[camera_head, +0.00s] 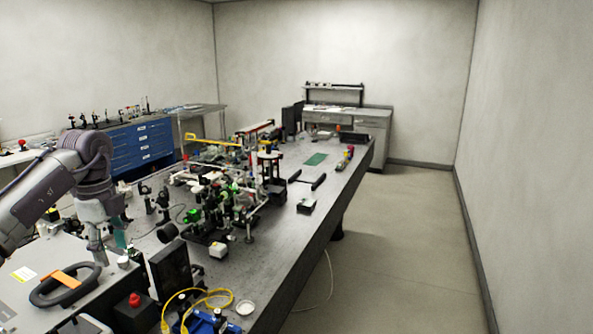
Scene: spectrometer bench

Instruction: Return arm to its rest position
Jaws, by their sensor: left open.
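My left arm (60,180) comes in from the left edge, bent at a grey joint. My left gripper (109,248) hangs downward from it with its fingers apart. Nothing shows between the fingers. It is in front of the bench's near left part, just above or behind a grey box (50,262) in the picture; the exact gap cannot be told. My right gripper does not show.
A long optical bench (300,225) carries dense optics (225,195). A dark monitor (170,272), a yellow cable (205,295) and a red button (134,299) are near the front. Blue drawers (140,145) stand behind. The floor (400,250) at the right is clear.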

